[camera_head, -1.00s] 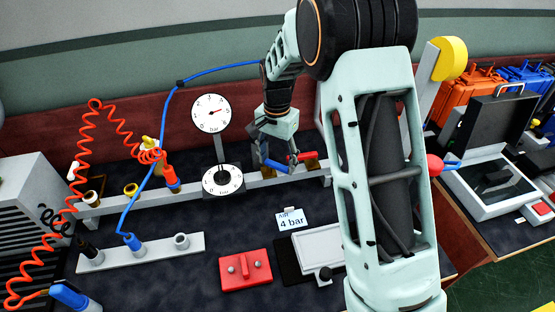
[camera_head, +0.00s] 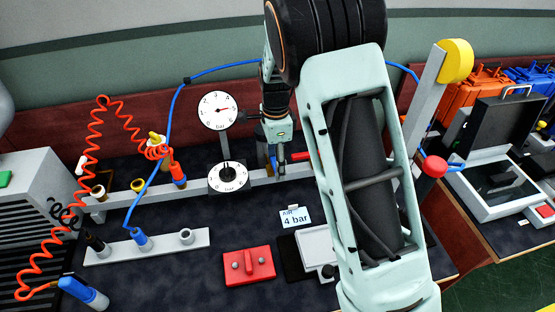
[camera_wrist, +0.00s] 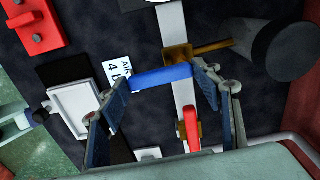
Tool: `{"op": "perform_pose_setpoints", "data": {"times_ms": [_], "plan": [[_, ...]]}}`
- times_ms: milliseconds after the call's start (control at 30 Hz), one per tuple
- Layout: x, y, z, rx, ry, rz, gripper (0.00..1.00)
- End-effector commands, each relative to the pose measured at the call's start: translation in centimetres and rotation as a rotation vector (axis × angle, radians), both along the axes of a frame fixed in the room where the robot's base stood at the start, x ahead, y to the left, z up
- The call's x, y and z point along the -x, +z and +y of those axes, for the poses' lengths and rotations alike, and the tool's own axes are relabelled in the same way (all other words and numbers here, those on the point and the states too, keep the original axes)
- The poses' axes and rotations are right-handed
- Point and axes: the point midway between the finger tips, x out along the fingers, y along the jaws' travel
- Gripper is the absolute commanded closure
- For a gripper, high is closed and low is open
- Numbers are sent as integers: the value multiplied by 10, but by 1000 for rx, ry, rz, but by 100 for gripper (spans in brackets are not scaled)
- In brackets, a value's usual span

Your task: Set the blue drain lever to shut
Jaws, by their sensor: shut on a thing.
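The blue drain lever (camera_wrist: 162,77) lies across the grey rail in the wrist view, by a brass valve body (camera_wrist: 177,56). My gripper (camera_wrist: 162,80) is shut on it, with one finger at each end of the blue bar. In the head view my gripper (camera_head: 274,160) reaches down at the rail (camera_head: 205,187), right of the dial gauges; the lever is mostly hidden there by the fingers. A red lever (camera_wrist: 192,128) lies along the rail close by; it also shows in the head view (camera_head: 302,156), partly behind my arm.
A round pressure gauge (camera_head: 218,110) and a dial (camera_head: 228,178) stand left of my gripper. An orange coiled hose (camera_head: 90,150) and a blue hose (camera_head: 172,125) run around the rail. A red block (camera_head: 249,266) and an "AIR 4 bar" card (camera_head: 295,217) lie in front.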

Motion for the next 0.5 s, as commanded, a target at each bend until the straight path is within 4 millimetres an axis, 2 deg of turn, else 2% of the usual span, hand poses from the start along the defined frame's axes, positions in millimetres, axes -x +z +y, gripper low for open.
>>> {"op": "perform_pose_setpoints", "data": {"times_ms": [500], "plan": [[0, 0, 2, 0, -65, 0, 85]]}}
